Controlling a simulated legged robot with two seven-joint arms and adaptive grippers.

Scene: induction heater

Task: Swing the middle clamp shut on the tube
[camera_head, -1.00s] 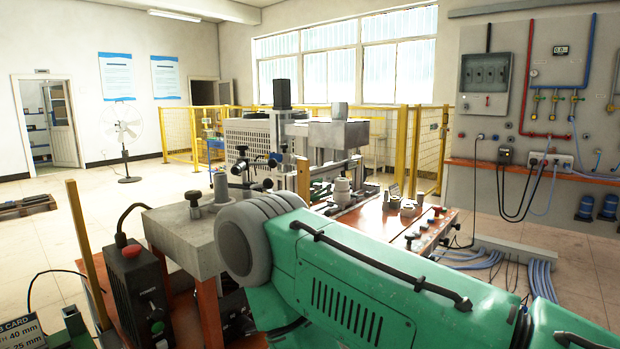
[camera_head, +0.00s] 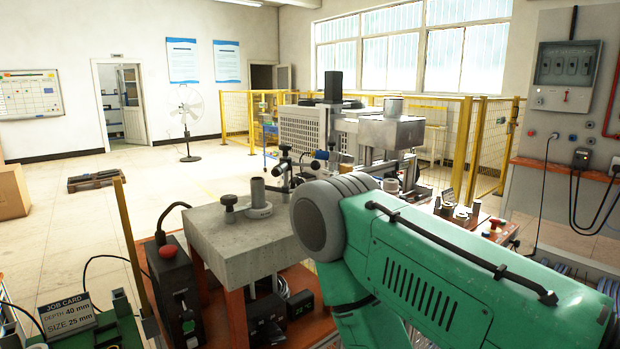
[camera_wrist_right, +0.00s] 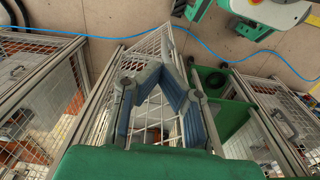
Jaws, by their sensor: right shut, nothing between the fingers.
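Black and metal clamp-like fittings with round knobs (camera_head: 285,165) stand behind the grey block, left of my arm in the head view. I cannot tell which of them is the middle clamp, or whether it is open. I cannot make out the tube there; my green right arm hides part of this area. In the right wrist view my right gripper (camera_wrist_right: 166,62) is shut and empty, its blue-padded fingers meeting at the tips. Wire mesh panels lie behind it, with no clamp or tube recognisable. My left gripper is in neither view.
A grey block (camera_head: 237,236) carries a short upright cylinder (camera_head: 258,192) and a dark knob. A black control box (camera_head: 174,290) with a red button and a yellow post (camera_head: 129,235) stand left of it. A job card (camera_head: 67,312) is at lower left. Open floor lies beyond.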

